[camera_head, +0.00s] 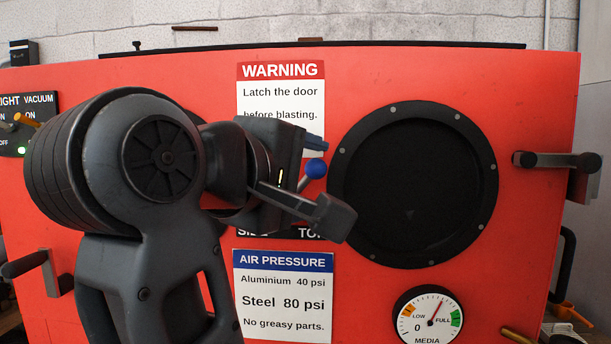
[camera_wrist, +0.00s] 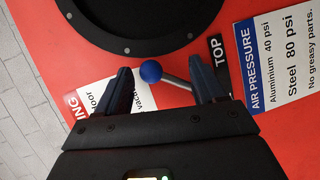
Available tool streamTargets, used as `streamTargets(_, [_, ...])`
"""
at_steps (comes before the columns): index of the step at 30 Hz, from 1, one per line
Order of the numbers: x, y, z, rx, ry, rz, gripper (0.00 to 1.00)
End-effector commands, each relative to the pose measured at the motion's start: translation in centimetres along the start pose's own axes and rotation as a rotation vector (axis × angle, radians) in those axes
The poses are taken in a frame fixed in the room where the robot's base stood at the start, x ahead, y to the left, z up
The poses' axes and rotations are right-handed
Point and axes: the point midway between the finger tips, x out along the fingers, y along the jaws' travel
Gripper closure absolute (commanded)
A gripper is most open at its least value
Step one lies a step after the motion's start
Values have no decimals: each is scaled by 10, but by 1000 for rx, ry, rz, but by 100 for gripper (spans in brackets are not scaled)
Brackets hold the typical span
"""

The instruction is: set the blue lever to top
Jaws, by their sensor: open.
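The blue lever shows its round blue knob (camera_head: 316,168) in the head view, in front of the red panel, left of the round black port. In the wrist view the knob (camera_wrist: 151,71) sits on a thin grey shaft that runs toward the right finger, where its base is hidden. My gripper (camera_head: 325,180) is open with one finger on either side of the knob. In the wrist view the gripper (camera_wrist: 158,66) shows a gap beside the knob; whether the right finger touches the shaft I cannot tell. A black TOP label (camera_wrist: 217,50) lies beside the right finger; the SIDE label (camera_head: 252,232) is partly hidden.
The round black port (camera_head: 412,185) is close on the right. A warning sign (camera_head: 281,90) is above and an air pressure sign (camera_head: 284,290) below. A media gauge (camera_head: 428,315) sits lower right, a door latch (camera_head: 556,160) far right. Switches (camera_head: 26,120) are at left.

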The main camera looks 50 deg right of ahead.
Motion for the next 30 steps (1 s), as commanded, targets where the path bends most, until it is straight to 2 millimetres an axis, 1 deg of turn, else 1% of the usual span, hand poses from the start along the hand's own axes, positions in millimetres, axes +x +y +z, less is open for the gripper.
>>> streamTargets(5, [0,1,1,2,-1,1,31])
streamTargets(8, [-5,1,0,2,1,1,31])
streamTargets(11, [-18,1,0,2,3,1,31])
streamTargets(18, [-57,0,0,1,4,1,31])
streamTargets(21, [-69,0,-1,0,2,1,31])
streamTargets(25, [-77,0,0,0,0,0,31])
streamTargets(30, [-78,0,0,1,-1,0,31])
